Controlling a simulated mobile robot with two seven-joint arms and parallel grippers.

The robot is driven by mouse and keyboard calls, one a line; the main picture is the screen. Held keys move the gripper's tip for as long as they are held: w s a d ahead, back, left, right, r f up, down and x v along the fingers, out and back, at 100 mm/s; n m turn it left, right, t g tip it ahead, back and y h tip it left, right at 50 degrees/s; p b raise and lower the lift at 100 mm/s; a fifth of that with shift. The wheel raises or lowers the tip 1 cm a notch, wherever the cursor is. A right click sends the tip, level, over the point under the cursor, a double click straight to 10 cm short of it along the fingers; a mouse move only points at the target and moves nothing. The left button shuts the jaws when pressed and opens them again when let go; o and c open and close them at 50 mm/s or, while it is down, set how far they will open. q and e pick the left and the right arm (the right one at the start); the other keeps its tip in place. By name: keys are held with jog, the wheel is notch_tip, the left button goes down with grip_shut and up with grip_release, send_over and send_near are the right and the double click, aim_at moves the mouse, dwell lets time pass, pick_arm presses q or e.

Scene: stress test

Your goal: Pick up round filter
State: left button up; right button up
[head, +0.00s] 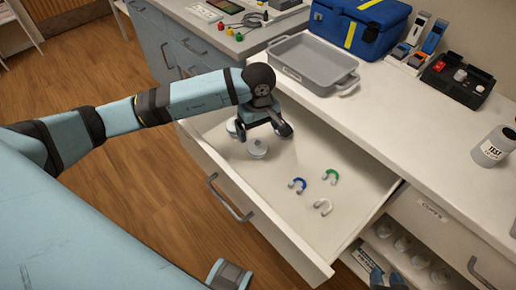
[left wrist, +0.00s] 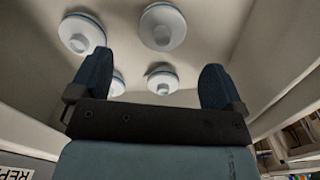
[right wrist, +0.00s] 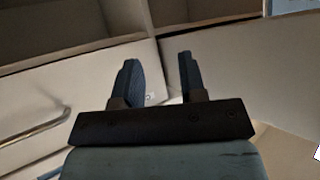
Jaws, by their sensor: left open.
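Several round white filters with bluish rims lie in the open drawer. The left wrist view shows filters at upper left (left wrist: 82,34), at top centre (left wrist: 162,27) and lower down (left wrist: 162,80), with one partly hidden by the gripper. My left gripper is open and empty above them, its fingers wide apart (left wrist: 153,68). My right gripper (right wrist: 158,75) has its fingers apart with nothing between them, in front of the cabinet.
A grey tray (head: 312,68) and a blue bag (head: 365,30) stand on the counter behind.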

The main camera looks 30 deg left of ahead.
aim_at(258, 143)
pick_arm(q)
jog(key=shift+s+a+f+b, duration=0.1)
jog(key=shift+f+b, duration=0.3)
jog(key=shift+f, duration=3.15)
jog(key=c, duration=1)
jog(key=shift+r, duration=0.1)
